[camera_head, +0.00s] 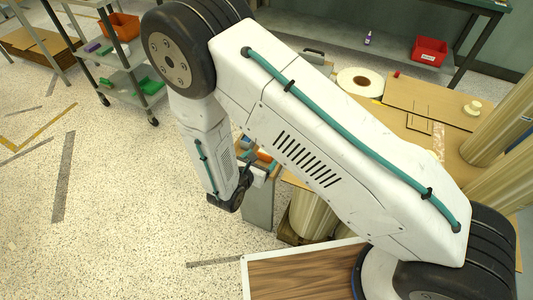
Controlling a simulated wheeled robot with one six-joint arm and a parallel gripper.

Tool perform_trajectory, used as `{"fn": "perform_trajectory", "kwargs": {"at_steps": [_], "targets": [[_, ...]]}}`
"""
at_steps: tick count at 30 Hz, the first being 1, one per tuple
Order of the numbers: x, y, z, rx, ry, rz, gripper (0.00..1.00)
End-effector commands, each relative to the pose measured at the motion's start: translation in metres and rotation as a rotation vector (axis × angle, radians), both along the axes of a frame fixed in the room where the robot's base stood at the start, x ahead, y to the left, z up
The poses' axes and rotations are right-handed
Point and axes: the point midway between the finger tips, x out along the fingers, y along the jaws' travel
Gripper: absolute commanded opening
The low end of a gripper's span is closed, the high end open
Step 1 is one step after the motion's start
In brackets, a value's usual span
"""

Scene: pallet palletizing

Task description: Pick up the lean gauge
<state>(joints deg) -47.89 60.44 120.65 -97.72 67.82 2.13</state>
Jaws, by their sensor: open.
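I cannot pick out the lean gauge with certainty. Small orange and teal items (266,157) show on top of a narrow grey stand (259,207), partly covered by my arm. My arm bends down from upper left, and its dark wrist joint is beside the stand. My gripper (262,170) is at the stand's top, close to these items. It is small and partly hidden, its fingers hard to make out; it is open, with nothing seen held. I cannot tell whether it touches anything.
A shelf cart (118,60) stands upper left. A red bin (430,51) is at the back. The left floor is mostly clear.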

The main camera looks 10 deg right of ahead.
Motion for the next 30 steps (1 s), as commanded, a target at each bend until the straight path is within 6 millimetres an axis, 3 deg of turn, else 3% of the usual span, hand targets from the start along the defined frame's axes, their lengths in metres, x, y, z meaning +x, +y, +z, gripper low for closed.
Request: {"fn": "perform_trajectory", "kwargs": {"at_steps": [5,18,28,29,30], "targets": [[0.005,-0.002,-0.015,-0.012,0.013,0.03,0.76],[0.052,-0.026,-0.039,-0.012,0.011,0.027,0.76],[0.059,-0.031,-0.043,-0.012,0.011,0.029,0.76],[0.059,-0.031,-0.043,-0.012,0.011,0.029,0.74],[0.059,-0.031,-0.043,-0.012,0.011,0.029,0.62]]}}
